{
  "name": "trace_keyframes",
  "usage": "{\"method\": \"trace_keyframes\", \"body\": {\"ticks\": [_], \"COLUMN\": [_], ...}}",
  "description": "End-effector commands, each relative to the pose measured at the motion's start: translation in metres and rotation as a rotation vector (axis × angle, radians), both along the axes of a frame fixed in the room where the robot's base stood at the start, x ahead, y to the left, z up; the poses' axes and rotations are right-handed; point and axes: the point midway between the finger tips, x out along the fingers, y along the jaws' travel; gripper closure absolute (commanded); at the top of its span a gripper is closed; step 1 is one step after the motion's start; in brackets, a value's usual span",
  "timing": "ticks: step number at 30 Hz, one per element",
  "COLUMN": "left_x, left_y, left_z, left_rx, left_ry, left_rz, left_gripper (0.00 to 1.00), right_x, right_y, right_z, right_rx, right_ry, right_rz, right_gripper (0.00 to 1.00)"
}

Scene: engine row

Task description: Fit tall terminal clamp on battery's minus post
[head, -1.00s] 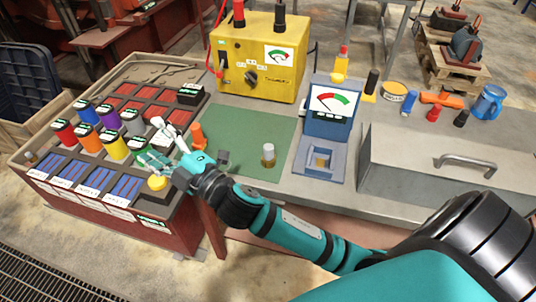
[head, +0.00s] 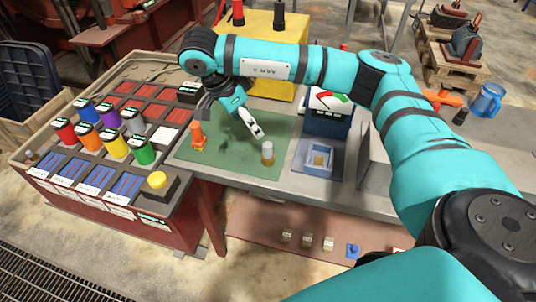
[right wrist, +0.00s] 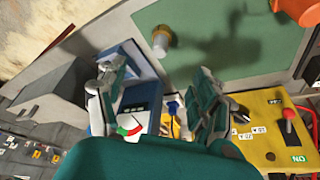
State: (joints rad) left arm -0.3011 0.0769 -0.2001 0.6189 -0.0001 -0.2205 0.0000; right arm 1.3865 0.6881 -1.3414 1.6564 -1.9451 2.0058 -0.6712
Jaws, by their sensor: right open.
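I cannot pick out a tall terminal clamp or a battery's minus post for certain. A short upright cylinder (head: 267,153) with a pale yellow base and grey top stands on the green mat (head: 240,170). It also shows in the right wrist view (right wrist: 161,48). My right gripper (head: 257,131) is open and empty above the mat, just behind and left of the cylinder in the head view. The spread fingers show in the right wrist view (right wrist: 155,100), with the cylinder beyond them. An orange upright piece (head: 197,137) stands at the mat's left. My left gripper is not in view.
A tray (head: 130,212) at left holds several coloured cylinders, including a green one (head: 140,151), and a yellow button (head: 157,180). A blue meter (head: 328,120) and blue socket block (head: 319,158) stand right of the mat. Small white pieces (head: 307,240) lie on a lower shelf.

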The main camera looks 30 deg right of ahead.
Motion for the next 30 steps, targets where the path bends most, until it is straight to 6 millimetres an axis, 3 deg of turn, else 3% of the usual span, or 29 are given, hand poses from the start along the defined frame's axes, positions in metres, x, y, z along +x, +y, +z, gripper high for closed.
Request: {"method": "trace_keyframes", "body": {"ticks": [7,15,25,30], "left_x": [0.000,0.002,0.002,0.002], "left_y": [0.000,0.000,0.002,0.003], "left_z": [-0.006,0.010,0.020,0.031], "left_rx": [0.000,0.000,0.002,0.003], "left_ry": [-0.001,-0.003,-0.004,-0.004], "left_rz": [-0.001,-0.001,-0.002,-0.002], "left_gripper": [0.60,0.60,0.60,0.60], "right_x": [-0.003,-0.002,-0.002,-0.002], "right_y": [-0.020,-0.041,-0.053,-0.066], "right_z": [-0.047,-0.091,-0.116,-0.140], "right_rx": [-0.006,-0.006,-0.006,-0.005], "right_ry": [0.010,0.006,0.005,0.007], "right_rz": [-0.005,-0.005,-0.005,-0.005], "right_gripper": [0.32,0.32,0.32,0.32]}}
